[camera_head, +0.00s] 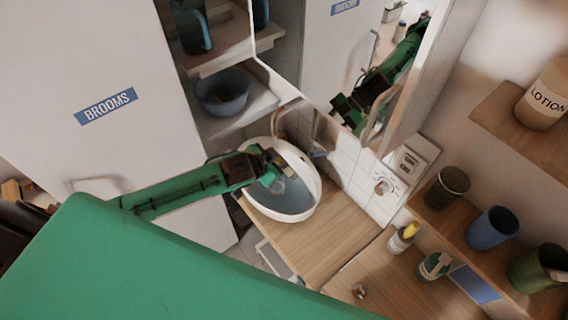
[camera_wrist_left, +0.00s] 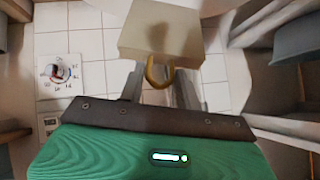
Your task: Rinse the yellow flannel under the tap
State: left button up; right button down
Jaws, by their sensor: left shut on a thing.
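My left gripper (camera_head: 270,178) reaches over the white oval basin (camera_head: 312,182), whose inside looks blue-grey. In the left wrist view the gripper (camera_wrist_left: 160,88) is shut on a yellow loop (camera_wrist_left: 158,74). The loop joins a pale yellowish, block-like piece (camera_wrist_left: 162,35) beyond the fingertips. This is likely the yellow flannel, though its shape is stiff and boxy. In the head view only a small pale bit shows at the fingertips. A grey upright shape (camera_head: 317,133) behind the basin may be the tap, but I cannot tell. My right gripper is out of view.
The basin stands on a wooden counter (camera_head: 330,232). A shelf with a blue bowl (camera_head: 224,92) is behind left. Cups and a lotion bottle (camera_head: 543,95) stand on shelves at right. A tall BROOMS cabinet (camera_head: 110,60) is at left.

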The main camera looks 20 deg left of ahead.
pick_arm(q)
jog(key=shift+s, duration=0.15)
jog(key=s, duration=0.7)
jog(key=shift+s, duration=0.4)
dwell(0.8)
dwell(0.5)
jog(key=d+v, duration=0.1)
jog(key=v, duration=0.5)
jog(key=shift+s+d, duration=0.15)
jog(key=shift+s, duration=0.1)
dwell(0.4)
